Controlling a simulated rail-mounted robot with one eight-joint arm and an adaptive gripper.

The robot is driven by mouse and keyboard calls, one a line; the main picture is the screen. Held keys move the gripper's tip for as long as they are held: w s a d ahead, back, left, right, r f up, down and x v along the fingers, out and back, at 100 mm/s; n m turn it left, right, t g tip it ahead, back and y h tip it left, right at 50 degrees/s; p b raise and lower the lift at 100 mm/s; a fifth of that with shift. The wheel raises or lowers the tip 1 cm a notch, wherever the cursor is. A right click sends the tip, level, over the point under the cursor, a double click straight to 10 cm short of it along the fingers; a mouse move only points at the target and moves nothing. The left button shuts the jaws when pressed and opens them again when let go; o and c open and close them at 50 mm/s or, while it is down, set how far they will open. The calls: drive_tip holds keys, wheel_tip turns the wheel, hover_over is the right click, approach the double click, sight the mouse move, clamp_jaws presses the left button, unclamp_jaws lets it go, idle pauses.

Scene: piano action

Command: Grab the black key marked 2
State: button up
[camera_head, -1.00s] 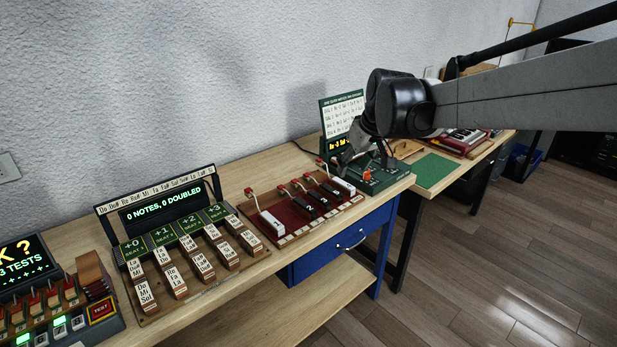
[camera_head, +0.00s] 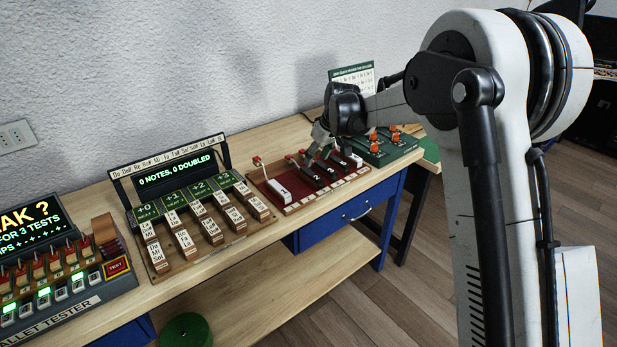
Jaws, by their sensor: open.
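The red key tray (camera_head: 268,182) sits on the bench. A white key (camera_head: 282,190) lies at its left. Black keys lie to the right of it, among them a left one (camera_head: 304,177) and a middle one (camera_head: 325,171); another white key stands at the right end. The key marks are too small to read surely, so I cannot confirm which black key is marked 2. My gripper (camera_head: 315,148) is open, pointing down just over the back part of the black keys. Its fingers partly hide the red-knobbed ends behind them. I cannot tell whether it touches a key.
A rack of labelled wooden blocks (camera_head: 201,230) with a green display stands left of the tray. A tester box (camera_head: 60,285) is farther left. A green box with orange knobs (camera_head: 392,146) stands close on the right. My arm covers the right side.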

sight(309, 172)
drive_tip(key=x, duration=0.9)
drive_tip(key=shift+a+r, duration=0.1)
drive_tip(key=shift+a, duration=0.2)
clamp_jaws()
